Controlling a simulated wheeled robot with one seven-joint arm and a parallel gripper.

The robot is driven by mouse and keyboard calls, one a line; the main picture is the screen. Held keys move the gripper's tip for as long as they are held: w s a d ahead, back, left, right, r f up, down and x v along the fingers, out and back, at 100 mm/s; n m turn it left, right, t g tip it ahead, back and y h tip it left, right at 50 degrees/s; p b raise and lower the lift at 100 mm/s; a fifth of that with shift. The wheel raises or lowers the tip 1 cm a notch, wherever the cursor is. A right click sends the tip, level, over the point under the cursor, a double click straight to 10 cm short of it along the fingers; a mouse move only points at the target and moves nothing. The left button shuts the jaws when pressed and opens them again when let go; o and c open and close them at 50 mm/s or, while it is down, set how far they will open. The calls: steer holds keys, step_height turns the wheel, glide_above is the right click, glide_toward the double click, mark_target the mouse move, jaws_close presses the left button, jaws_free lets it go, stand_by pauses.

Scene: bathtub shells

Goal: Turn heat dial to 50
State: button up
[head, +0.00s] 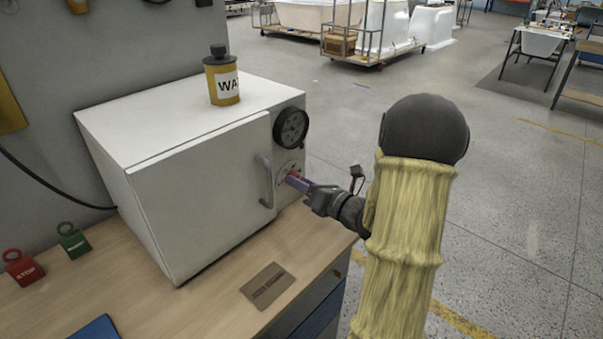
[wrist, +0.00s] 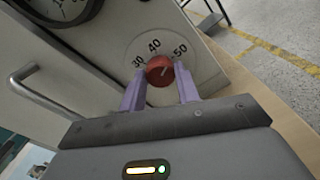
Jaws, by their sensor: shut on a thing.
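The heat dial (wrist: 160,70) is a red round knob on a pale scale plate (wrist: 203,62) marked 30, 40 and 50. A short light mark on the knob points up and right, roughly towards the 50 side; its exact reading is too small to tell. In the head view the red dial (head: 293,176) is partly hidden on the side of the white oven (head: 200,195). My gripper (wrist: 160,73) has its two purple fingers on either side of the knob and is shut on it. It also shows in the head view (head: 297,181).
A black round gauge (head: 291,128) sits above the dial. The oven door handle (head: 265,181) stands out to its left. A yellow can (head: 222,78) stands on top of the oven. A brown plate (head: 267,285) lies on the bench. Open floor is at the right.

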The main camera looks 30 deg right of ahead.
steer(key=m+p, duration=0.2)
steer(key=shift+m, duration=0.3)
steer(key=shift+f+m+p, duration=0.15)
steer(key=shift+m+p, duration=0.75)
steer(key=shift+p, duration=0.25)
steer(key=o, duration=1)
steer(key=shift+s+d, duration=0.3)
steer(key=shift+s, duration=0.3)
steer(key=b+v, duration=0.1)
steer(key=v, duration=1.5)
steer(key=shift+s+a, duration=0.1)
steer(key=shift+s, duration=0.05)
